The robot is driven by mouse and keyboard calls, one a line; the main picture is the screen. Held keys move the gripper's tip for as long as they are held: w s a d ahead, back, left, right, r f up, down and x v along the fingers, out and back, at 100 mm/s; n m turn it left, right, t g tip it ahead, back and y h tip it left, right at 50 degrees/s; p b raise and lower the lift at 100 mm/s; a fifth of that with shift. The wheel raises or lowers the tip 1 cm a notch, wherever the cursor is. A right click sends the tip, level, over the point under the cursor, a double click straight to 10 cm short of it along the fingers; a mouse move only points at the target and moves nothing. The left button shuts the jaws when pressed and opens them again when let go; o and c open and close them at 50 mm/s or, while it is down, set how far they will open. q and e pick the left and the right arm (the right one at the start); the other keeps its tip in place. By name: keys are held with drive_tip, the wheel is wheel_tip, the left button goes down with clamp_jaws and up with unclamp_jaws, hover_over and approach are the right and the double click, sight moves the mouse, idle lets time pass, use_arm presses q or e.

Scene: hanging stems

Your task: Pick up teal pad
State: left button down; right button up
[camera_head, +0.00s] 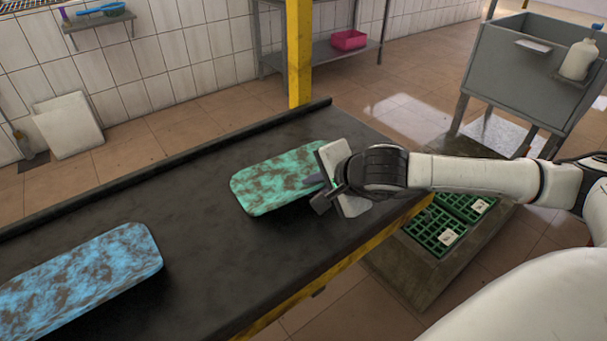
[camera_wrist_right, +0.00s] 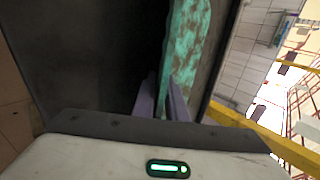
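My right gripper (camera_head: 316,180) is at the pad's right end, with one dark finger showing over the pad's edge. In the wrist view the two purple-grey fingers (camera_wrist_right: 162,84) are close together, with teal showing between and behind them. Whether they grip it is unclear. My left gripper is not in view.
A blue mottled pad (camera_head: 80,280) lies on the belt (camera_head: 200,225) at the lower left. A yellow post (camera_head: 299,50) stands behind the belt's raised far edge. Green crates (camera_head: 435,232) sit low beyond the yellow near edge. A grey sink (camera_head: 530,65) stands at the upper right.

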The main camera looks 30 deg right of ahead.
clamp_jaws()
wheel_tip(320, 180, up, 10)
drive_tip(key=shift+r+p, duration=0.1)
drive_tip(key=shift+p, duration=0.2)
idle(0.6)
